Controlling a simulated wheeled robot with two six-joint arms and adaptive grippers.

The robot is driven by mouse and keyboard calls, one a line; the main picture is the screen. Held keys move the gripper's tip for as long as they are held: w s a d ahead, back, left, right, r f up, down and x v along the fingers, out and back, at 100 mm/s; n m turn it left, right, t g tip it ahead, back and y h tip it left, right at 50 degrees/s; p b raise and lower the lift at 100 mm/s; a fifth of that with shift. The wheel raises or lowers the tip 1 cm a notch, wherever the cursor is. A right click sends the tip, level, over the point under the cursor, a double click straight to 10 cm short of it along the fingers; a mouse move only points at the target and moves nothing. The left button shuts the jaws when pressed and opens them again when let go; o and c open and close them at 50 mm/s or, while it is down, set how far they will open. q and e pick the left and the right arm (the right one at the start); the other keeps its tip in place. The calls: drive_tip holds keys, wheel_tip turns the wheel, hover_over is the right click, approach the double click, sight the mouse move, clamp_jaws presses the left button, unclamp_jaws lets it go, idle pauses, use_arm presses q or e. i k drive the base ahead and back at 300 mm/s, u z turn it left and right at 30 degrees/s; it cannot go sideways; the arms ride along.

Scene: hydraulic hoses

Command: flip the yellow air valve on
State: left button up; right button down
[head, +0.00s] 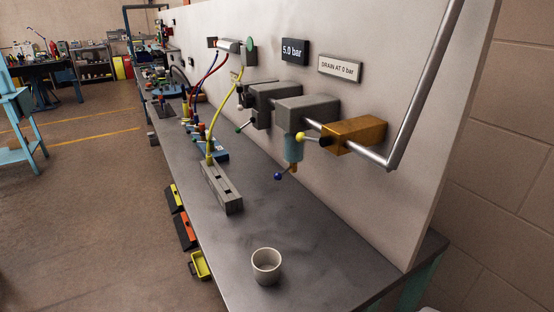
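The air valve is a brass-orange block (358,135) on the metal pipe, mounted on the white panel at the right of the head view. A yellow ball knob (300,136) sits on a short dark lever at the block's left side. The lever points left, roughly along the pipe, towards the grey unit. Neither of my grippers shows in this view, and nothing touches the knob.
A grey regulator unit (307,112) with a light-blue bowl (293,148) and a blue knob (278,176) is left of the valve. A white cup (266,265) and grey slotted block (222,187) stand on the bench. A "5.0 bar" display (295,51) is above.

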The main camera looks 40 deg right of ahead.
sight(300, 137)
drive_tip(key=z, duration=1.05)
drive_tip(key=k, duration=0.15)
drive_tip(key=z, duration=0.05)
